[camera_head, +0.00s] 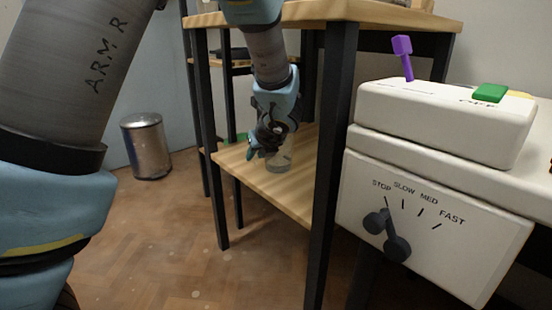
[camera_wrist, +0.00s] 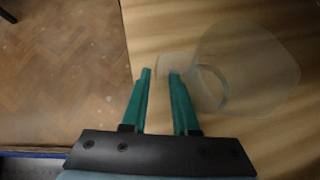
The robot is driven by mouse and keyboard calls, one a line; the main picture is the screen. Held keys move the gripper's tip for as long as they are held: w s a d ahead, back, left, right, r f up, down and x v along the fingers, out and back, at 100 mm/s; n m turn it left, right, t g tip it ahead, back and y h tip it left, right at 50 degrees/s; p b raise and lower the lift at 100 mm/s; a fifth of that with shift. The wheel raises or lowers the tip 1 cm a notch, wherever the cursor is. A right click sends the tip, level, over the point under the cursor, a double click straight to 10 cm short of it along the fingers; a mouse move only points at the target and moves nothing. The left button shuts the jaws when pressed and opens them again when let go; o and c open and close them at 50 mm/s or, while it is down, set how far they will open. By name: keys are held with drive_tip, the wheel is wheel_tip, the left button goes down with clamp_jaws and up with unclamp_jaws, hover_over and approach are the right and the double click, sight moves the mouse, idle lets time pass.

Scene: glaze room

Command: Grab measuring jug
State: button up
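The clear measuring jug (camera_head: 281,163) stands on the lower wooden shelf (camera_head: 290,195) of the black-framed table. In the wrist view the see-through jug (camera_wrist: 255,65) lies right of my fingers, and a faint loop that looks like its handle (camera_wrist: 178,55) reaches left to the fingertips. My gripper (camera_wrist: 160,72) is open, with a gap between its two teal fingers. The right fingertip overlaps the loop in the picture; I cannot tell if they touch. In the head view my gripper (camera_head: 262,150) is at the jug's left side and hides part of it.
Black table legs (camera_head: 328,170) and the wooden top (camera_head: 300,12) frame the shelf. A white machine (camera_head: 430,200) with a purple lever, green button and speed dial stands at right. A metal bin (camera_head: 147,147) stands on the open floor at left.

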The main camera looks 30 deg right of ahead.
drive_tip(key=shift+x, duration=0.95)
clamp_jaws()
idle(0.6)
